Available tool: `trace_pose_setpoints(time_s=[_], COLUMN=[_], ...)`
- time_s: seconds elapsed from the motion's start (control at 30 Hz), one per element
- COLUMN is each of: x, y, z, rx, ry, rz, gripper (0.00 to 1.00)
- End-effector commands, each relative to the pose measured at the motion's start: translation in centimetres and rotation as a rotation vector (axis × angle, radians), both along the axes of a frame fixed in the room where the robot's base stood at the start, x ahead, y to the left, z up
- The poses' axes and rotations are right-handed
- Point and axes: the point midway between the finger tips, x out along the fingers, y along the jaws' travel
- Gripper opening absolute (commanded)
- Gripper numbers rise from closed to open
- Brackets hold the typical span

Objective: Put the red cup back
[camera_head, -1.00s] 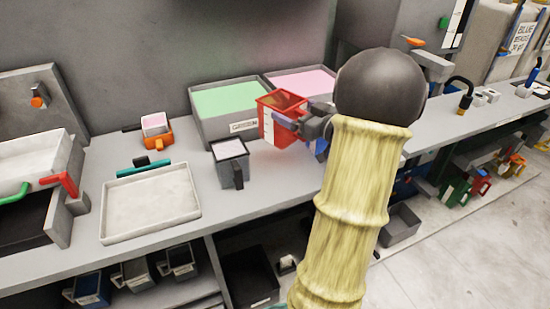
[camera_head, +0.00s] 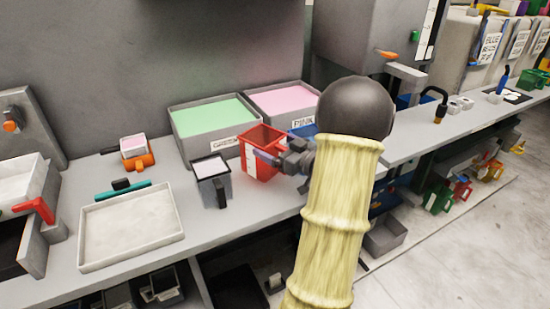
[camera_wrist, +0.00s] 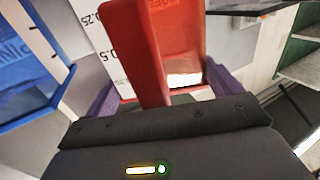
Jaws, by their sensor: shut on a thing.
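The red cup (camera_head: 262,150) is a square, open-topped measuring cup with a white scale on its side. In the head view it is upright at the bench's front part, just before the green and pink bins. My gripper (camera_head: 282,161) is shut on its handle. In the wrist view the red cup (camera_wrist: 185,40) fills the middle, its handle between the two purple fingers of my gripper (camera_wrist: 160,95). I cannot tell whether its base touches the bench. The cup's inside is mostly hidden in the head view.
Behind are the green bin (camera_head: 192,154) and the pink bin (camera_head: 300,120). A blue container (camera_head: 304,131) is right of the red cup. A white tray (camera_head: 88,262) lies at left.

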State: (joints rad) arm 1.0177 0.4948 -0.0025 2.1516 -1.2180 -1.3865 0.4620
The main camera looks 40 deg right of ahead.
Motion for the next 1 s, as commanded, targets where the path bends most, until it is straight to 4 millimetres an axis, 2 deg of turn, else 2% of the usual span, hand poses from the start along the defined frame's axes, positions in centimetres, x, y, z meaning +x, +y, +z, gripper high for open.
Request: trace_pose_setpoints(time_s=[0.13,0.4,0.77,0.8,0.83,1.0], x=[0.0,0.0,0.0,0.0,0.0,0.0], y=[0.0,0.0,0.0,0.0,0.0,0.0], z=[-0.4,-3.7,-4.0,-3.9,-3.9,-3.9], rx=[0.002,0.003,0.0,0.0,0.0,0.0], ry=[0.0,0.001,0.0,0.0,0.001,0.001], rz=[0.0,-0.001,0.0,0.0,0.0,0.0], gripper=[0.66,0.66,0.66,0.96,1.0,1.0])
